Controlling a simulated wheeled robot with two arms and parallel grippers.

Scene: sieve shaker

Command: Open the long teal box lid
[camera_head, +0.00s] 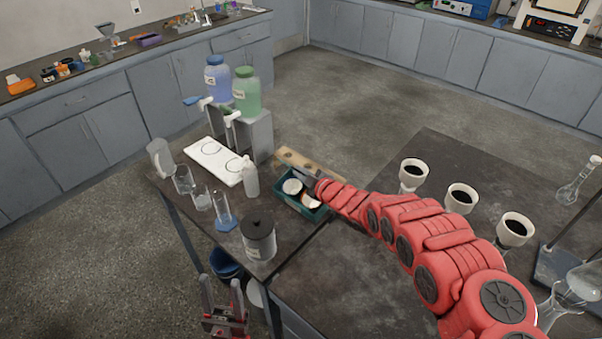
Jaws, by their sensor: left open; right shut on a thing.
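The long teal box (318,215) stands on the dark bench near the middle of the camera_head view. Its inside shows, with round white things in it. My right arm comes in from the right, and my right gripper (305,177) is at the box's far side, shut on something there. The arm and its small size hide what it grips, which looks like the lid's edge. My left gripper (221,285) is open and empty at the bottom left, off the bench's front edge and well away from the box.
A tan board (289,155) lies behind the box. A white bottle (250,178) and a grey lidded jar (259,240) stand to its left. Several glass vessels are at the bench's left end. Three white cups, one of them here (413,171), stand to the right, beyond my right arm.

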